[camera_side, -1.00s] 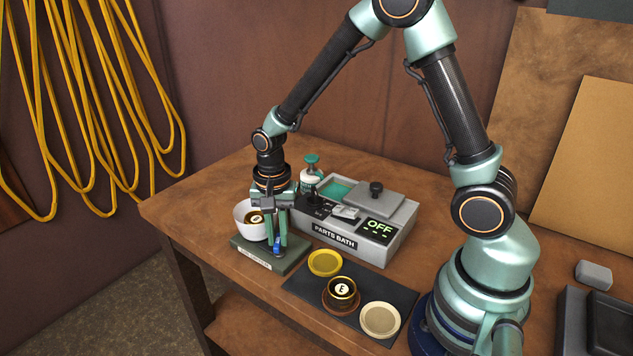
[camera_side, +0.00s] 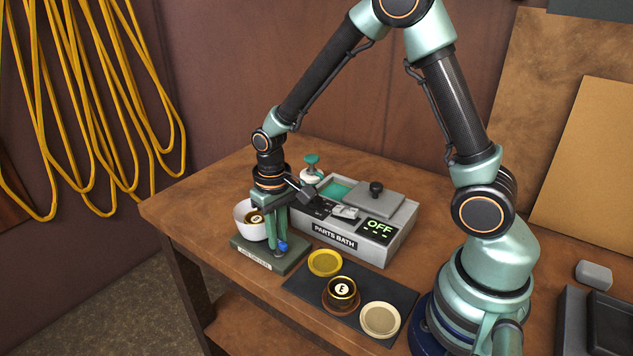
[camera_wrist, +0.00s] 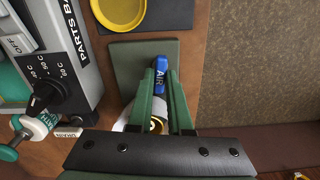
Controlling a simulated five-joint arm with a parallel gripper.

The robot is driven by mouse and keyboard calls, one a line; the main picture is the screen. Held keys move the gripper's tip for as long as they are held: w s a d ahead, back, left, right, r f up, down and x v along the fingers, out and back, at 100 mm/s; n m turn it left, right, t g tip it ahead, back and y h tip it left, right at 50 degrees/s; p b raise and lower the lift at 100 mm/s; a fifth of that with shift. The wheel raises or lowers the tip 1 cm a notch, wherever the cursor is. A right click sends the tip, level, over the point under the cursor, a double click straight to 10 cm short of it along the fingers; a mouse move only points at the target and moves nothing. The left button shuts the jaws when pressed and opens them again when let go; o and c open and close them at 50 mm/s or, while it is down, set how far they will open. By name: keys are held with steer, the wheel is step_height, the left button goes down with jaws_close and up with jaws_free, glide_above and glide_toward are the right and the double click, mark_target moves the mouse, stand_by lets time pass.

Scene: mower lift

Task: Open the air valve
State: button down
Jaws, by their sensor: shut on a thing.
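The air valve's blue handle (camera_wrist: 161,80), marked AIR, sits between the two green fingers of my gripper (camera_wrist: 161,72) in the wrist view. My gripper is shut on it, pointing down. In the side view the blue handle (camera_side: 283,246) shows at the fingertips of my gripper (camera_side: 277,248), low over the green-grey base plate (camera_side: 262,259). The base plate has a label on its front edge, too small to read.
The parts bath (camera_side: 371,250) stands close on the right, its display reading OFF. A teal-topped bottle (camera_side: 311,165) is behind it.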

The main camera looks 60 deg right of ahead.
steer(key=shift+n, duration=0.7)
steer(key=c, duration=0.8)
jaws_free()
steer(key=shift+c, duration=0.2)
steer(key=shift+r, duration=0.15)
step_height(320, 180, up, 12)
